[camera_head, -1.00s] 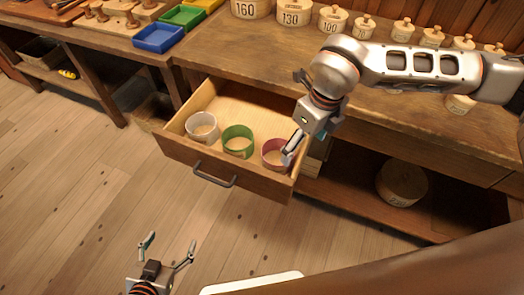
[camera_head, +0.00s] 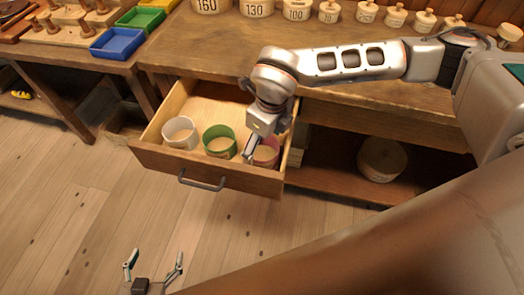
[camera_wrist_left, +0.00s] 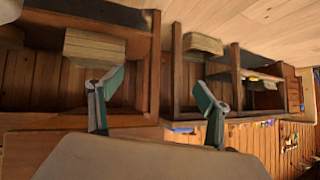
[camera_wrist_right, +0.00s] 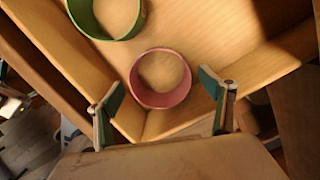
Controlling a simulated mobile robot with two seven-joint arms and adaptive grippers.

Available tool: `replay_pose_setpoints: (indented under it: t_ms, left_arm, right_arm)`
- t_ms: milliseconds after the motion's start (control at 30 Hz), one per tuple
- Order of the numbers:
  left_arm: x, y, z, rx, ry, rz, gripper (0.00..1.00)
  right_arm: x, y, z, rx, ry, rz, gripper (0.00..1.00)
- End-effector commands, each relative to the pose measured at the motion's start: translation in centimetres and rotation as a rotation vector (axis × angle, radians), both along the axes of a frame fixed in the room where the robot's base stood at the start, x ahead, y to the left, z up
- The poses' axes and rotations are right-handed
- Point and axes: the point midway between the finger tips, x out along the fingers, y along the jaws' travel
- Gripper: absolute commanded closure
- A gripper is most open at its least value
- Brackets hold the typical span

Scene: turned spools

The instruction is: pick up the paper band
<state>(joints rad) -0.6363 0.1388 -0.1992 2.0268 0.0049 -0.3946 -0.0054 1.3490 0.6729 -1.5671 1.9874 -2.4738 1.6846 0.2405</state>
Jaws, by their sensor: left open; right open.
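Three ring-shaped bands stand in a row in an open wooden drawer: a white one (camera_head: 178,124), a green one (camera_head: 219,131) and a pink one (camera_head: 276,155). Which is the paper band cannot be told for sure. My right gripper (camera_head: 252,154) is open above the drawer's right part, partly covering the pink band. In the right wrist view the pink band (camera_wrist_right: 161,105) lies beyond and between the spread fingers (camera_wrist_right: 165,98); the green band (camera_wrist_right: 121,36) is further up left. My left gripper (camera_head: 154,262) is open and empty over the floor in front of the drawer.
The drawer's front (camera_head: 222,176) with its handle (camera_head: 203,184) and its side walls surround the bands. The workbench top (camera_head: 225,50) above carries several numbered wooden spools. A large round spool (camera_head: 382,160) sits on the lower shelf. The floor in front is clear.

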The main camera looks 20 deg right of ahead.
Motion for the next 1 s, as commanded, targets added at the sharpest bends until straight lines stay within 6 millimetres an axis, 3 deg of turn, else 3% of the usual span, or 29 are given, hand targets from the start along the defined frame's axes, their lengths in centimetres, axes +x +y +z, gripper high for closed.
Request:
replay_pose_setpoints:
  t_ms: [100, 333, 367, 500, 1000]
  left_arm:
    - [0.5, 0.3, 0.1, 0.005, -0.009, 0.002, 0.23]
    - [1.4, 0.4, 0.7, 0.008, -0.027, 0.003, 0.23]
    - [1.4, 0.4, 0.7, 0.008, -0.027, 0.003, 0.23]
    - [1.2, 0.4, 0.5, 0.008, -0.021, 0.003, 0.23]
    - [0.3, 0.1, 0.0, 0.005, -0.005, -0.002, 0.23]
  right_arm:
    - [0.0, 0.1, -1.8, 0.000, 0.004, -0.001, 0.19]
    - [0.2, 0.1, -1.9, 0.000, 0.000, 0.000, 0.19]
    - [0.2, 0.1, -1.9, 0.000, 0.000, 0.000, 0.22]
    - [0.2, 0.1, -1.9, 0.000, 0.000, 0.000, 0.48]
    - [0.2, 0.1, -1.1, 0.000, -0.001, -0.001, 0.50]
